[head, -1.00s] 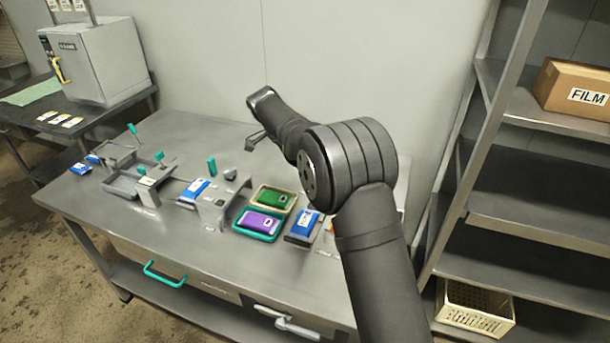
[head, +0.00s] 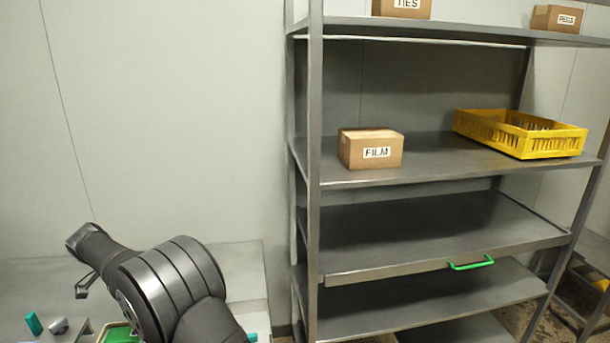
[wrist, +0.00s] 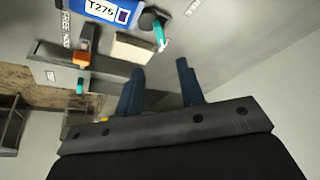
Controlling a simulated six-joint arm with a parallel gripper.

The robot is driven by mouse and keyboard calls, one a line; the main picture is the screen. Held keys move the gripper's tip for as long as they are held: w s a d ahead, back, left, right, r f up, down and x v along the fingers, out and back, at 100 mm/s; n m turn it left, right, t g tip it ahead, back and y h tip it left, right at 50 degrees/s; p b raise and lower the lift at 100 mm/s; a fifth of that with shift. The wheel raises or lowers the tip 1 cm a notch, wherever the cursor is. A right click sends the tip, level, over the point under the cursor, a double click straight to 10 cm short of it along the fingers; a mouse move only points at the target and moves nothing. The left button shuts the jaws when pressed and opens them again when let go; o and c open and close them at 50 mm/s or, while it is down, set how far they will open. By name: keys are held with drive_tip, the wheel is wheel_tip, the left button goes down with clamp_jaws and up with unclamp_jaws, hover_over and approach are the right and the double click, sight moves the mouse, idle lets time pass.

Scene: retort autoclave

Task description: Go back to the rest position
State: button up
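My gripper (wrist: 160,82) shows in the wrist view with its two dark blue fingers apart and nothing between them. In the head view my gripper (head: 84,287) is small at the lower left, at the end of my bent arm, above the grey bench (head: 245,262). A blue pack marked T275 (wrist: 103,10) lies beyond the fingers in the wrist view. A teal-handled item (wrist: 159,34) and a beige block (wrist: 133,48) are near it. The fingers appear clear of them.
A grey shelf rack (head: 313,200) stands to the right of my arm. It holds a FILM box (head: 370,149) and a yellow crate (head: 519,134). A green handle (head: 470,264) is on a lower shelf. A teal item (head: 33,323) is on the bench at lower left.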

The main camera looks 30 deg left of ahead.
drive_tip(key=x, duration=1.2)
drive_tip(key=shift+f, duration=0.3)
drive_tip(key=v, duration=1.7)
drive_tip(key=x, duration=1.7)
drive_tip(key=shift+w+d+f, duration=0.1)
drive_tip(key=n+y, duration=0.1)
drive_tip(key=n, duration=0.2)
drive_tip(key=shift+d+n, duration=0.1)
drive_tip(key=shift+n, duration=0.3)
drive_tip(key=n+g+y, duration=0.1)
drive_tip(key=n+y, duration=0.1)
drive_tip(key=n, duration=0.3)
drive_tip(key=shift+g, duration=0.3)
drive_tip(key=shift+o, duration=0.5)
